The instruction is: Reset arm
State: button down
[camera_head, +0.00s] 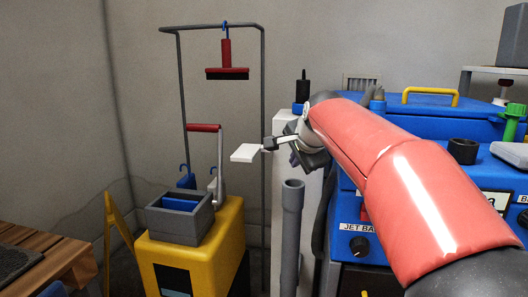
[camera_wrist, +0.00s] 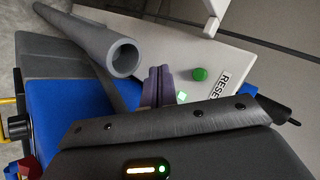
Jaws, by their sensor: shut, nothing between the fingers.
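My gripper (camera_head: 296,158) is at the end of my red arm, in front of a white post (camera_head: 282,215) in the head view. In the wrist view its two purple-grey fingers (camera_wrist: 158,84) are together, with nothing between them. A round green button (camera_wrist: 199,74) is on a pale panel (camera_wrist: 160,44) just right of the fingers. A "RESET" label (camera_wrist: 222,86) is on the panel beside the button, partly cut off by my wrist. Contact between fingers and button cannot be told. In the head view the button is hidden.
A grey pipe (camera_head: 291,225) stands below my gripper and also shows in the wrist view (camera_wrist: 124,56). A white plate (camera_head: 245,153) sticks out left of my gripper. A blue machine (camera_head: 385,210) is on the right; a yellow mop bucket (camera_head: 205,250) is lower left.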

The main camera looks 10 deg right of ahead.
jog(key=s+f+n+g+p, duration=0.1)
jog(key=s+f+n, duration=0.3)
jog(key=s, duration=0.7)
jog(key=s+f+n+g+p, duration=0.1)
jog(key=s+f+n, duration=0.3)
jog(key=s, duration=0.6)
jog(key=s+f+n+g+p, duration=0.1)
jog(key=s+f+n, duration=0.4)
jog(key=s, duration=0.6)
notch_tip(320, 180, down, 3)
jog(key=shift+s+r+g+h+p, duration=0.2)
jog(key=shift+s+g+h+p, duration=0.1)
jog(key=shift+g+h+p, duration=0.15)
jog(key=shift+d+r, duration=0.1)
